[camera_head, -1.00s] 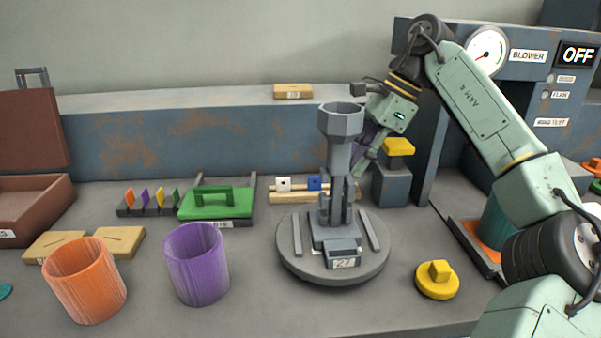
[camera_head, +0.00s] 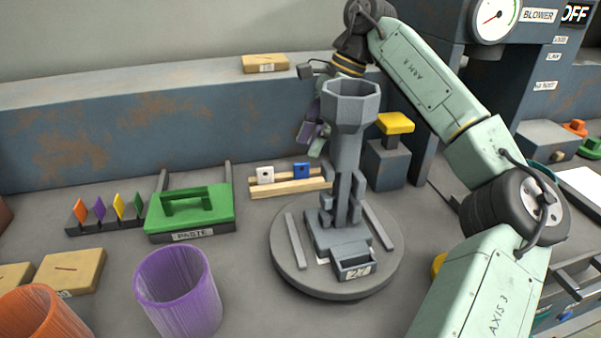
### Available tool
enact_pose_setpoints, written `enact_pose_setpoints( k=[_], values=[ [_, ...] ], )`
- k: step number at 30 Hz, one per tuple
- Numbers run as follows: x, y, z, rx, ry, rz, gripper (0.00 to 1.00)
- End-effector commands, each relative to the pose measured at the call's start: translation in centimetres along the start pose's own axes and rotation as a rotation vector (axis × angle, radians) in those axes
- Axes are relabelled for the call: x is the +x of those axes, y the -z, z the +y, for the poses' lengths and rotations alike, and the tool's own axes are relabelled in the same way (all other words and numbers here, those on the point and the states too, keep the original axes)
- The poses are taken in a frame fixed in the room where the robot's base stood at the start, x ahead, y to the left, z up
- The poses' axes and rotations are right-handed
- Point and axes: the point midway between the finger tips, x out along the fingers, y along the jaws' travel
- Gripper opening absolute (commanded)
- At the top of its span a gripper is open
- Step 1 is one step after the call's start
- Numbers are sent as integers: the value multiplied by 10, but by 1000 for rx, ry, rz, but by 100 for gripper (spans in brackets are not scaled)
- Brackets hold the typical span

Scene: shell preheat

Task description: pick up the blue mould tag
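The blue mould tag (camera_head: 301,171) stands in a light wooden rack (camera_head: 280,187) behind the round stand, to the right of a white tag (camera_head: 265,175). My gripper (camera_head: 311,147) points down just above and slightly right of the blue tag, with a visible gap in the picture. Its depth relative to the tag is unclear. The grey funnel of the stand hides part of my gripper, and whether its fingers are open or shut does not show. Nothing is visibly held.
A grey funnel (camera_head: 349,105) rises from the round stand (camera_head: 300,277) in front of the rack. A green-lidded paste box (camera_head: 215,213) is left of the rack; a yellow-topped grey block (camera_head: 386,165) is right. Purple (camera_head: 180,295) and orange (camera_head: 40,318) cups stand in front.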

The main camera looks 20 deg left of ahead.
Motion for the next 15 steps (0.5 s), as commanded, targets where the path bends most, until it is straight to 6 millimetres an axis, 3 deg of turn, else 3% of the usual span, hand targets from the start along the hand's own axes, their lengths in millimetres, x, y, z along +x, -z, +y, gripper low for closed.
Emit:
enact_pose_setpoints(
  k=[15],
  values=[
    [56,1,4,-1,0,-1,30]
  ],
)
